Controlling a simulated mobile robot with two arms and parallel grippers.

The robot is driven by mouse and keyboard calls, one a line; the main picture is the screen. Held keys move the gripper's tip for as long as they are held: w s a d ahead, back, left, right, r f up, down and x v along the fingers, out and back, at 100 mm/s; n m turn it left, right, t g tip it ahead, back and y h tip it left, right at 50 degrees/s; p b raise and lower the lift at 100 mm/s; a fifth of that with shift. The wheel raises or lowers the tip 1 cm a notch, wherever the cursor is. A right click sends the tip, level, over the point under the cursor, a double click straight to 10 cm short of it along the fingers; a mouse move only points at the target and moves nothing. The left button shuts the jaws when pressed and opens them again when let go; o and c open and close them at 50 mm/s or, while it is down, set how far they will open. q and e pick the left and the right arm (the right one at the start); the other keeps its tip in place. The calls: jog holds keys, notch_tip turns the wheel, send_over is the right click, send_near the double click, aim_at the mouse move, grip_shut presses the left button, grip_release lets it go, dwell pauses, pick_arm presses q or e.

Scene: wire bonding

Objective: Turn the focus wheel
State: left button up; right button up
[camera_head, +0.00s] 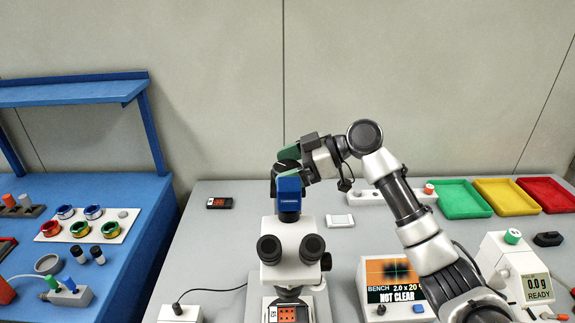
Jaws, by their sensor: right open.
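The white microscope (291,240) stands at the front middle of the grey bench, with two black eyepieces facing me. A dark round knob (326,262), which looks like the focus wheel, sticks out on its right side. My right gripper (285,168) is open at the top of the microscope, around or just behind the blue block there (289,190); I cannot tell whether it touches. It is well above the knob. A small orange-marked part (287,314) lies under the microscope. My left gripper is out of view.
A monitor (390,280) right of the microscope reads "NOT CLEAR", partly behind my right arm. Green (461,199), yellow (506,196) and red (546,195) trays stand at the back right. A scale (515,268) reads 0.0 g. A blue bench (120,230) with spools is at left.

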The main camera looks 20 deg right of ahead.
jog(key=c, duration=0.9)
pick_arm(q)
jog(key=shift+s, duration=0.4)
pick_arm(e)
jog(key=shift+t, duration=0.3)
jog(key=shift+m+t, duration=0.6)
jog(key=shift+m, duration=0.2)
jog(key=shift+r+m+t+h, duration=0.15)
jog(key=shift+m+t+h, duration=0.45)
jog(key=shift+m+t, duration=0.1)
jog(key=shift+r+m+t+h+p, duration=0.15)
jog(key=shift+m+t+h+p, duration=0.65)
jog(key=shift+m+t+p, duration=0.25)
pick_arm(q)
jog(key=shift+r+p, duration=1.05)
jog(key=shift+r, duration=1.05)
pick_arm(e)
jog(key=shift+m+t+h, duration=0.85)
jog(key=shift+m+h, duration=0.15)
jog(key=shift+m, duration=0.15)
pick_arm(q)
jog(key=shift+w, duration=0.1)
